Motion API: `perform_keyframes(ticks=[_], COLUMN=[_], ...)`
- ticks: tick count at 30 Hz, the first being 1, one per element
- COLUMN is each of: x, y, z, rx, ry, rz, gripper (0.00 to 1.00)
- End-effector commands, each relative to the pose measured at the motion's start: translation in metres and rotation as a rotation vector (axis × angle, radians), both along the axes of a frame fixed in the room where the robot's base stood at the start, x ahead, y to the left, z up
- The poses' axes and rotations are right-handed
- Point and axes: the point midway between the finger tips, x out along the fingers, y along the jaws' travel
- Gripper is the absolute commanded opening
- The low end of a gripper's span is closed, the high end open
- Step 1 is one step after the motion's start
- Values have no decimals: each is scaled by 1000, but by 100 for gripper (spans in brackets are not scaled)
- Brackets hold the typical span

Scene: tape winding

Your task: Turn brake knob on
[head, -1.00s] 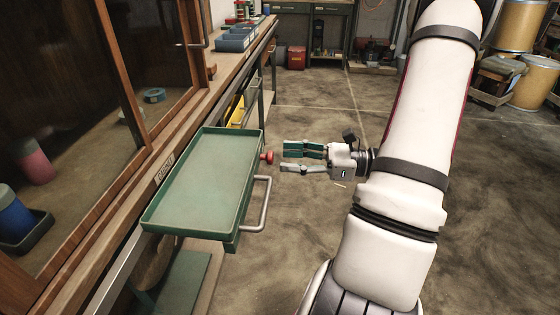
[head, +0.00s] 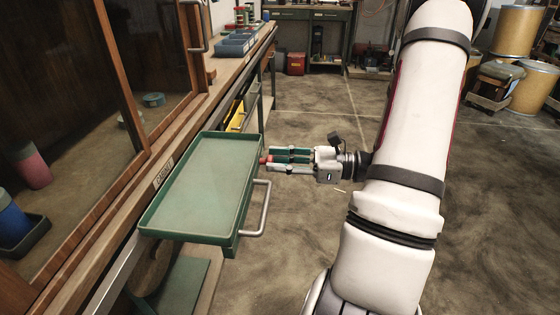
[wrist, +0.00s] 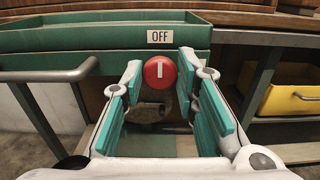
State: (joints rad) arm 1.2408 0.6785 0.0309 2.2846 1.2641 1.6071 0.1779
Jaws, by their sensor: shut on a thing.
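The red brake knob (head: 263,160) sits on the right side of the green tray unit (head: 200,190). In the wrist view the round red knob (wrist: 159,72) has an upright white line on its face, and a label (wrist: 160,36) reading OFF is just above it. My gripper (head: 270,160) reaches in from the right. In the wrist view its two green-padded fingers (wrist: 159,80) are on either side of the knob, shut on it. The fingers hide part of the knob in the head view.
A metal handle (head: 262,210) sticks out of the tray unit close to my gripper; it also shows in the wrist view (wrist: 50,74). A yellow bin (wrist: 288,92) is to the right there. A glass-fronted cabinet (head: 105,100) stands at the left.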

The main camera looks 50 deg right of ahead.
Motion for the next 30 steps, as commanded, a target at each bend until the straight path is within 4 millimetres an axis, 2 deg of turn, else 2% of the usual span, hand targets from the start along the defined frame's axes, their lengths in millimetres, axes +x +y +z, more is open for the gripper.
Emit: perform_keyframes(ticks=[11, 30], x=[0, 0], y=[0, -1], z=[3, 2], rx=[106, 565], ry=[85, 444], rz=[1, 1], gripper=[0, 0])
